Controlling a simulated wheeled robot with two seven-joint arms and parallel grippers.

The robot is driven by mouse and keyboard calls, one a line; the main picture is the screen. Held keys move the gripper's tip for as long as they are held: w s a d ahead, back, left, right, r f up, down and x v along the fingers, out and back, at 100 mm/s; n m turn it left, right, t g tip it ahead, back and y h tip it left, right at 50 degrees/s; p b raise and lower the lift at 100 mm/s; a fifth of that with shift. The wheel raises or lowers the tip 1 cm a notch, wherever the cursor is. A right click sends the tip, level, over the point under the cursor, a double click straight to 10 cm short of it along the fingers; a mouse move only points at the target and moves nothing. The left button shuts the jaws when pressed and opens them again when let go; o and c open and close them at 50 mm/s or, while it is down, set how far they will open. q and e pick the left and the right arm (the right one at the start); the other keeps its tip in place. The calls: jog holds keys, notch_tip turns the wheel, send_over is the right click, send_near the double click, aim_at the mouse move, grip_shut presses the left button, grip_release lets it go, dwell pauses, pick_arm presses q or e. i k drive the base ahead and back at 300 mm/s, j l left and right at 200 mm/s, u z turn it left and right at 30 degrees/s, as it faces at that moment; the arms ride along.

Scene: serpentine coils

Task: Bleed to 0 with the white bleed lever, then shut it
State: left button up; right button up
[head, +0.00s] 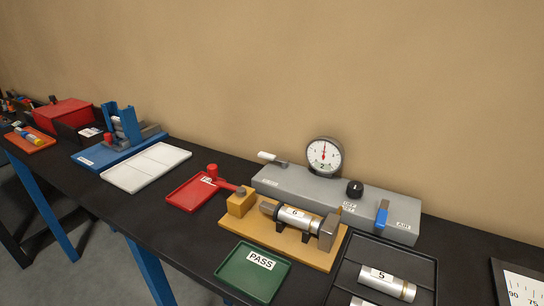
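The white bleed lever (268,156) is at the back left end of a grey test block (310,187). It sticks out to the left, past the block's back edge. A round dial gauge (323,157) stands at the back of the block. Its red needle points about straight up; most of the scale is too small to read. A black knob (355,188) and a blue lever (382,214) are on the block's right part. Neither of my grippers shows in the head view.
Nearby are a green PASS tray (238,283), a red tray (186,199), a white tray (125,178) and a black tray (345,286) with cylinders.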

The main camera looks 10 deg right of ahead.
aim_at(269, 156)
jog(key=i+j+u, duration=0.15)
jog(key=u, duration=0.3)
jog(key=i+j+u, duration=0.2)
jog(key=u, duration=0.2)
jog(key=j, duration=0.1)
